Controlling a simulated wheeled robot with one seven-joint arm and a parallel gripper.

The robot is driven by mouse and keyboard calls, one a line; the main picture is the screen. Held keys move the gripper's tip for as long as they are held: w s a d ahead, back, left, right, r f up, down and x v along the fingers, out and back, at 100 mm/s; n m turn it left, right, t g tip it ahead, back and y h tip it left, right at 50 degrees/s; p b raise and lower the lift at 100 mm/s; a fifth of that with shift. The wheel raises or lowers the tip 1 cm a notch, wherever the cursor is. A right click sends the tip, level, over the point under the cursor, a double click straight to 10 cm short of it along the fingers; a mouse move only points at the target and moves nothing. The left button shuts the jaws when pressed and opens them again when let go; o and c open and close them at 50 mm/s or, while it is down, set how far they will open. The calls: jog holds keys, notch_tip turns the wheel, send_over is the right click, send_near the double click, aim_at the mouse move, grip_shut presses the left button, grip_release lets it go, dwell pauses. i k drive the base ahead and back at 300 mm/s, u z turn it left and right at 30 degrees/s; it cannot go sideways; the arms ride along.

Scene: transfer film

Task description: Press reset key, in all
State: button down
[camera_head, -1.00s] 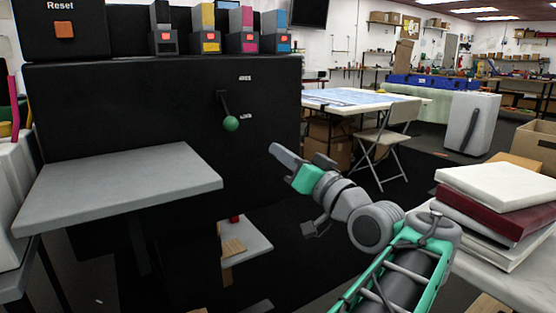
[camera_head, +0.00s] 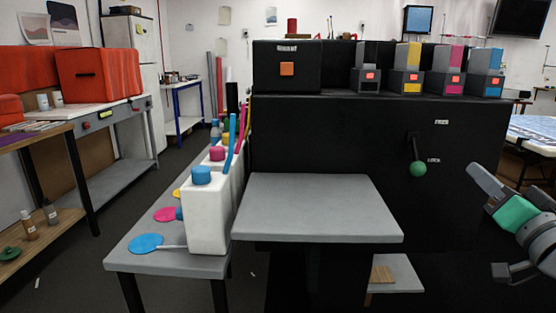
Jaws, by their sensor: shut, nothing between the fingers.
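My gripper (camera_head: 474,168) is at the right edge, shut and empty. It is right of the machine's lever and far from the orange key, touching nothing visible.
A lever with a green knob (camera_head: 418,169) hangs down on the machine front beside the FREE and LOCK marks. A grey shelf (camera_head: 310,205) juts out below. White ink containers (camera_head: 207,215) stand on a low grey table (camera_head: 125,255) at the left.

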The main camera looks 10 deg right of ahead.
aim_at(287, 68)
jog(key=k, duration=1)
